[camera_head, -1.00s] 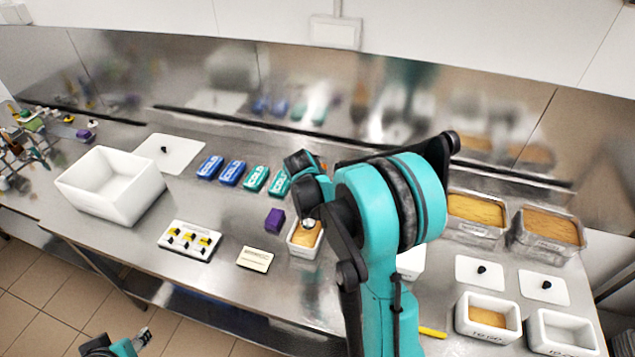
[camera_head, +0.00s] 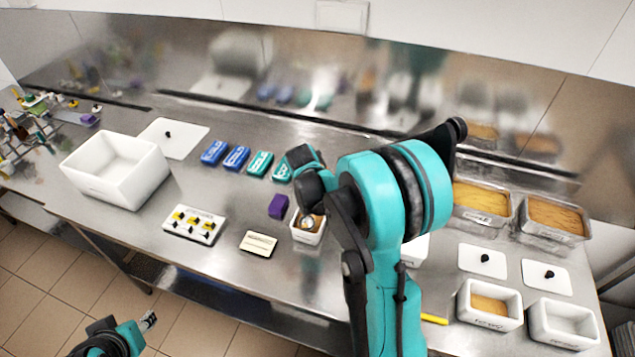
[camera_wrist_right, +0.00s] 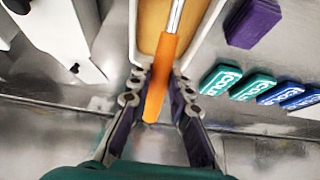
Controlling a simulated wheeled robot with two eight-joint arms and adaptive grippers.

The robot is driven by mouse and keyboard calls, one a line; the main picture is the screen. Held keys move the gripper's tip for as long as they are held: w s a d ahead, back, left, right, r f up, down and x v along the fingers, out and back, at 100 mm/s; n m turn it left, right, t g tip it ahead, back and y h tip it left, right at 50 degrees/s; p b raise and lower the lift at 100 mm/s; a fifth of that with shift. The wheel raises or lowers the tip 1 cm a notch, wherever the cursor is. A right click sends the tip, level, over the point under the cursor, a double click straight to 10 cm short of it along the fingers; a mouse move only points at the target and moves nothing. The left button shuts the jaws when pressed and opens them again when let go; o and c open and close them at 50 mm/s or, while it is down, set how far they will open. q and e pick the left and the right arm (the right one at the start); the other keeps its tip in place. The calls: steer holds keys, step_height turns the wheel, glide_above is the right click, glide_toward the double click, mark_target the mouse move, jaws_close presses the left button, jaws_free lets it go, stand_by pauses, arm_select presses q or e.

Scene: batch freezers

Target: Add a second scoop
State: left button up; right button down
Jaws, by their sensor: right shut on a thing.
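My right gripper (camera_wrist_right: 160,82) is shut on the orange handle (camera_wrist_right: 160,78) of a scoop. The scoop's metal shaft (camera_wrist_right: 176,14) runs over a small white tub with tan contents (camera_wrist_right: 152,22). In the head view this tub (camera_head: 308,238) stands at mid-table, and the round metal scoop head (camera_head: 307,222) shows at its opening. Whether the scoop touches the contents is unclear. My right arm hides its gripper in the head view. My left gripper (camera_head: 149,320) is low at the left, off the table's front edge; its jaws are too small to read.
Metal pans of yellow (camera_head: 482,214) and orange-tan (camera_head: 553,234) ice cream stand at the right, with white tubs (camera_head: 489,320) and lids in front. A purple block (camera_head: 278,206), cold packs (camera_head: 236,158), a label card (camera_head: 258,243) and a large white bin (camera_head: 116,190) lie leftward.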

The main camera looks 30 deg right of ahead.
steer(key=shift+w+d+r+p, duration=0.15)
steer(key=shift+r+p, duration=0.1)
steer(key=shift+r, duration=0.1)
steer(key=shift+w+d+r+p, duration=0.1)
steer(key=shift+w+r+p, duration=0.05)
steer(key=shift+r+p, duration=0.15)
step_height(320, 180, up, 2)
steer(key=shift+d+p, duration=0.1)
steer(key=shift+p, duration=0.4)
steer(key=shift+w+d+r+p, duration=0.3)
steer(key=shift+r+p, duration=0.15)
steer(key=shift+w+d+r+y, duration=0.1)
steer(key=shift+w+d+y, duration=0.05)
steer(key=shift+d+y, duration=0.15)
steer(key=shift+w+d+g+y+p, duration=0.6)
steer(key=shift+g+y, duration=0.2)
steer(key=shift+g, duration=0.1)
steer(key=shift+w+d+g+y, duration=0.2)
steer(key=shift+g+y, duration=0.1)
steer(key=shift+y, duration=0.1)
